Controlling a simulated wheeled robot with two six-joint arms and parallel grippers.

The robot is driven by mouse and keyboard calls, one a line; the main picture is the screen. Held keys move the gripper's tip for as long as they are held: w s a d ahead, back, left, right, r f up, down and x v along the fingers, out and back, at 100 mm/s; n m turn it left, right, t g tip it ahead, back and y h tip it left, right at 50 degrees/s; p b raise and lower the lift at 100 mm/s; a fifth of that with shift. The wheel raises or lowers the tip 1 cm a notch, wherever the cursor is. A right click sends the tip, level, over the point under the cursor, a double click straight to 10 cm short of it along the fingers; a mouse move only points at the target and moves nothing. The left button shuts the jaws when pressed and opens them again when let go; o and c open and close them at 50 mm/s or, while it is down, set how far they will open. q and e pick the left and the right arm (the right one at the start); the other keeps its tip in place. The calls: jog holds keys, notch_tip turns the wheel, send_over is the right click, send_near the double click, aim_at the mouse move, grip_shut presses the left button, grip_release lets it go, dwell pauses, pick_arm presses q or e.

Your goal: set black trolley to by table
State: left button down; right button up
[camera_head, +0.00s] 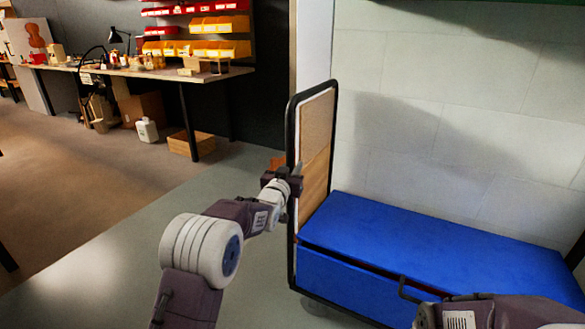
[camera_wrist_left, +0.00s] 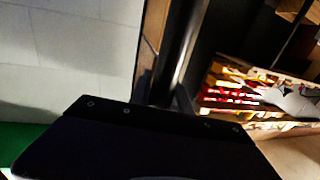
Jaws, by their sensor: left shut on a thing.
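The black trolley (camera_head: 291,130) stands at the right against a pale wall, with an upright black tube frame around wooden panels. A blue box-like load (camera_head: 430,240) fills its deck. My left gripper (camera_head: 286,174) is shut on the trolley's near upright post, about halfway up. The table (camera_head: 150,75) is a long workbench at the upper left, apart from the trolley. My right arm enters at the lower right; its jaws are not clear.
Red and yellow bins (camera_head: 220,24) hang above the workbench. A wooden crate (camera_head: 191,146), a white jug (camera_head: 147,130) and a cardboard box (camera_head: 142,108) are on the floor by it. The floor between bench and trolley is mostly clear.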

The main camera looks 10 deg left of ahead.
aim_at(291, 172)
pick_arm(q)
jog(key=shift+d+r, duration=0.15)
jog(key=shift+d, duration=0.1)
jog(key=c, duration=1.2)
grip_release()
jog(key=shift+d, duration=0.1)
jog(key=s, duration=0.2)
jog(key=s+a+p, duration=0.1)
jog(key=s, duration=0.2)
jog(key=s+p, duration=0.1)
jog(key=s, duration=0.1)
jog(key=shift+s+a, duration=0.15)
jog(key=shift+s, duration=0.8)
